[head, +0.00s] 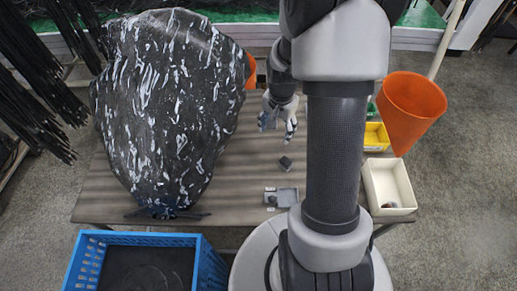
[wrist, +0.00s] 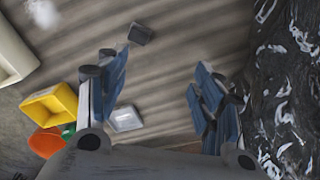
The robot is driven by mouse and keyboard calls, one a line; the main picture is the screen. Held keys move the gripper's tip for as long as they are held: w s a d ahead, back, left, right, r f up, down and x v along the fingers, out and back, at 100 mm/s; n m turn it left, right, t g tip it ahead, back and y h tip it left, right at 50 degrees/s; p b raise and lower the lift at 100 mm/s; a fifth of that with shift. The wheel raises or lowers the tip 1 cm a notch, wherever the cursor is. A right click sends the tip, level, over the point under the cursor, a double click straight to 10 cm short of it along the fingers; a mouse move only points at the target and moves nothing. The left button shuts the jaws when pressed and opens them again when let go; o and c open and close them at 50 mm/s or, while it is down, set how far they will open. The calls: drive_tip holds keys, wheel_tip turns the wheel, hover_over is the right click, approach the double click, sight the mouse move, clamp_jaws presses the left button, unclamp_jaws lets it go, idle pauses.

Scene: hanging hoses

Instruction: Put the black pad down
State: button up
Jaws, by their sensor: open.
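The black pad (head: 286,162) is a small dark square block lying on the striped tabletop, a little nearer to my base than my gripper. It also shows in the wrist view (wrist: 141,34), near the top and beyond the fingertips. My gripper (head: 279,121) hangs above the table, fingers down. In the wrist view its blue-grey fingers (wrist: 158,75) are spread wide with only tabletop between them. The pad is apart from both fingers.
A white bin (head: 373,195), yellow bin (head: 375,137) and orange bucket (head: 410,108) stand right. A blue crate (head: 200,265) is front left.

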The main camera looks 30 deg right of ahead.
drive_tip(key=s+a+r+n, duration=0.1)
drive_tip(key=a+r+n, duration=0.2)
drive_tip(key=a+r, duration=0.5)
drive_tip(key=s+a+r+n+t, duration=0.3)
drive_tip(key=s+a+r+n, duration=0.6)
drive_tip(key=s+r, duration=0.6)
drive_tip(key=shift+s+a+n+t, duration=0.3)
drive_tip(key=shift+a+t, duration=0.1)
drive_tip(key=shift+a, duration=0.55)
drive_tip(key=shift+r, duration=0.1)
drive_tip(key=shift+f, duration=0.25)
drive_tip(key=shift+w, duration=0.1)
